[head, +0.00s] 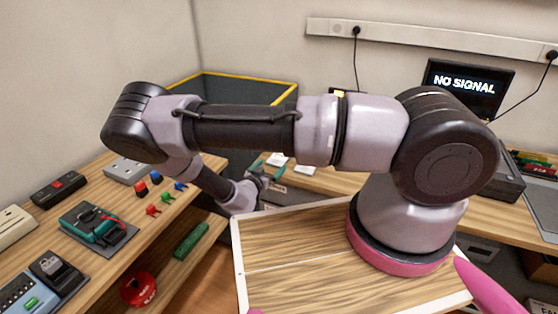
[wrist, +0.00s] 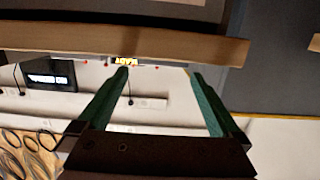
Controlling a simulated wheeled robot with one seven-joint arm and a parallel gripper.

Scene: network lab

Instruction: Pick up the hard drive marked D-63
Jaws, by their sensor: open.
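No mark D-63 can be read in either view, and I cannot pick out a hard drive with certainty. My gripper (head: 262,172) hangs low behind the corner of the wooden-topped surface in the head view, partly small and unclear. In the wrist view my gripper (wrist: 158,73) shows two green fingers spread wide, with nothing between them. Small pale labelled items (head: 278,159) lie by the gripper in the head view; their writing is too small to read.
A wooden bench (head: 110,238) at left holds a grey flat box (head: 125,170), coloured pieces, a padlock (head: 55,266) and other devices. A lower shelf holds a red disc (head: 138,289) and a green module (head: 192,241). A yellow-rimmed dark bin (head: 225,90) stands behind. A screen (head: 468,88) reads NO SIGNAL.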

